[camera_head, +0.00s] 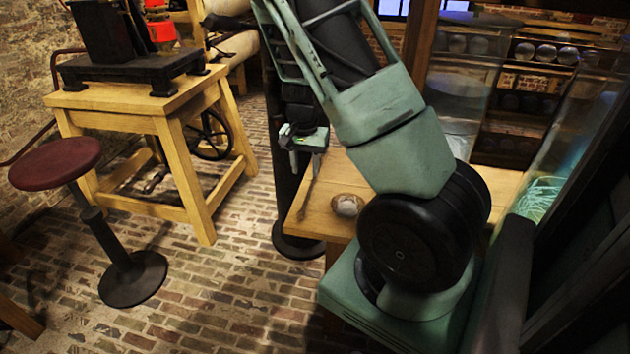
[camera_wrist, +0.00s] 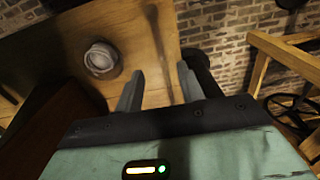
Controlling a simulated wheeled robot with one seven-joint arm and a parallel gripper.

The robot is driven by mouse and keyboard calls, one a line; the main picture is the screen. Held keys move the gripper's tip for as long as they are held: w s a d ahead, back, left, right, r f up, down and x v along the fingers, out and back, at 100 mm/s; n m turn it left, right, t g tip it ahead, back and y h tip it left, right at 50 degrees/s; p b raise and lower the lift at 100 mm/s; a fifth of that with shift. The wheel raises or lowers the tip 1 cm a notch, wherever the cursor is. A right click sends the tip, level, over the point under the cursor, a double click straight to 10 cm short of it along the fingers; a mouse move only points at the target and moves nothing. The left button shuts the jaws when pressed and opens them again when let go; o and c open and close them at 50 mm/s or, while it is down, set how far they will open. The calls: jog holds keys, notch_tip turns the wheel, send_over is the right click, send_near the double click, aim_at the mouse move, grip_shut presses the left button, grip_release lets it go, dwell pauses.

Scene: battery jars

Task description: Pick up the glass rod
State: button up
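A thin rod-like thing (camera_head: 306,192), likely the glass rod, lies near the left edge of the wooden table; I cannot make out its material. In the wrist view a thin streak (camera_wrist: 158,38) runs along the wood, in line with the gap between my fingers. My gripper (camera_head: 305,160) is over that table edge, pointing down at the rod's far end. In the wrist view my gripper's fingers (camera_wrist: 160,72) are apart with nothing clearly held between them. I cannot tell how high the fingertips are above the table.
A small round greyish object (camera_head: 347,205) sits on the wooden table (camera_head: 325,218), left of my fingers in the wrist view (camera_wrist: 101,59). Tall glass jars (camera_head: 560,150) stand at the right. A red stool (camera_head: 55,162) and a wooden bench (camera_head: 150,110) are left, with open brick floor between.

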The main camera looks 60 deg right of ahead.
aim_at(306, 199)
notch_tip(306, 199, down, 10)
jog(key=shift+d+f+b, duration=0.1)
jog(key=shift+f+b, duration=0.1)
jog(key=shift+b, duration=0.55)
jog(key=shift+c, duration=0.4)
grip_shut()
